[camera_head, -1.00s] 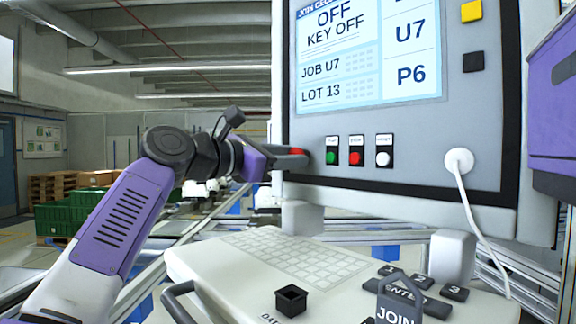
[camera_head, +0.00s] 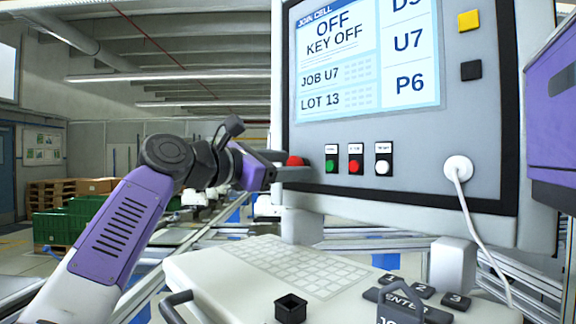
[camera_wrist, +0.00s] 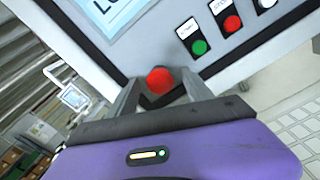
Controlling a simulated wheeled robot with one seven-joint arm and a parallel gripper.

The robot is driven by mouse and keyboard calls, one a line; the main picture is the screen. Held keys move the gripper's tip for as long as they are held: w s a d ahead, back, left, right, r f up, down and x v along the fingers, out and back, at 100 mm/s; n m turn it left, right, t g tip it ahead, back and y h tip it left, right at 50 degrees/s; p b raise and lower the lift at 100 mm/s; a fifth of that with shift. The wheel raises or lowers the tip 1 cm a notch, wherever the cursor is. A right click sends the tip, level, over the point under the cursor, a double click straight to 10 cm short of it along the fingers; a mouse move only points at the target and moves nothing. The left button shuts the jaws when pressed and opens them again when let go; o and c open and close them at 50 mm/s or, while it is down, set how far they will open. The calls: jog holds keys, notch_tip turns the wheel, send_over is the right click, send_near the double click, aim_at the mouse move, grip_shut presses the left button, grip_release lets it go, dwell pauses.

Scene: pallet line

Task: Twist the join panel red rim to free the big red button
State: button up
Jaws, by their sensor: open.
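The big red button (camera_head: 295,160) sits at the lower left corner of the join panel (camera_head: 400,203). In the wrist view the red button (camera_wrist: 160,80) shows between my two fingers. My gripper (camera_wrist: 160,92) is open, with one finger on each side of the button. In the head view my gripper (camera_head: 292,172) reaches the panel's left edge from the left. I cannot tell whether the fingers touch the rim, which is mostly hidden. The panel's screen (camera_head: 368,60) reads OFF, KEY OFF.
Small green (camera_head: 330,166), red (camera_head: 354,166) and white (camera_head: 383,167) buttons sit right of the big button. A white plug with a cable (camera_head: 458,168) is further right. A keyboard shelf (camera_head: 225,275) with a black square holder (camera_head: 290,307) and a JOIN tag (camera_head: 398,312) lies below.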

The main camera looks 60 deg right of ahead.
jog(key=v, duration=0.7)
jog(key=shift+a, duration=0.3)
jog(key=shift+w, duration=0.15)
